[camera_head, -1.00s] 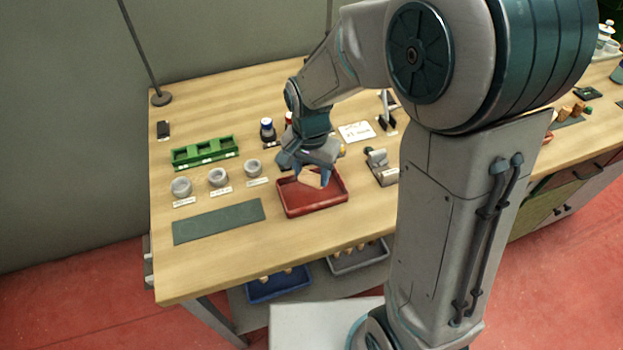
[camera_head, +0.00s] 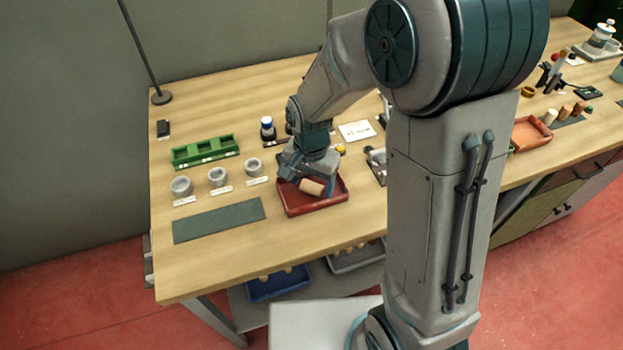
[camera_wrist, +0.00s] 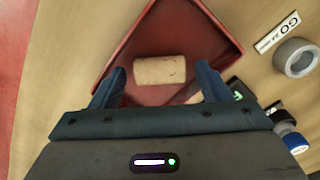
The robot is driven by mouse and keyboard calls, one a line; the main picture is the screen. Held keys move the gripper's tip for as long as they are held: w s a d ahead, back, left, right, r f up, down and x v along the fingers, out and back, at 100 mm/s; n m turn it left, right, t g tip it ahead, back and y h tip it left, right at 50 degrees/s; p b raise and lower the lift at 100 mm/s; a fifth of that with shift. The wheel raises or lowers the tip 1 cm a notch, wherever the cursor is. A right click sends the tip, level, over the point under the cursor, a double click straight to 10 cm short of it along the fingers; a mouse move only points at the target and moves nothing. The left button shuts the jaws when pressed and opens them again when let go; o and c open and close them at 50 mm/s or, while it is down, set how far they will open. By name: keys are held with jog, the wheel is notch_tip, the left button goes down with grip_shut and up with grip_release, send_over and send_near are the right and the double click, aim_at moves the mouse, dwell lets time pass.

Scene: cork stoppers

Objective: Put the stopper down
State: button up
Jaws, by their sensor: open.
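A tan cork stopper (camera_head: 312,187) lies on its side in the red tray (camera_head: 291,211) on the wooden bench. My gripper (camera_head: 308,184) is low over the tray with its jaws open. In the wrist view the stopper (camera_wrist: 160,70) lies between and slightly beyond the two blue fingertips (camera_wrist: 161,82), with a gap visible at each side. The tray (camera_wrist: 202,48) surrounds it. Part of a second light-coloured thing shows near the right finger in the wrist view, mostly hidden.
Three grey rings (camera_head: 217,177) with labels stand left of the tray. A green rack (camera_head: 205,151), a green mat (camera_head: 218,221) and a blue-capped bottle (camera_head: 267,129) are nearby. A white card (camera_head: 356,131) lies behind.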

aim_at(311, 185)
jog(key=shift+r, duration=0.15)
notch_tip(311, 185, up, 12)
jog(key=s+d+r+n+t, duration=0.3)
jog(key=s+d+n, duration=0.2)
jog(key=s+d, duration=0.7)
jog(key=shift+s+n, duration=0.3)
jog(key=shift+n, duration=0.1)
dwell(0.8)
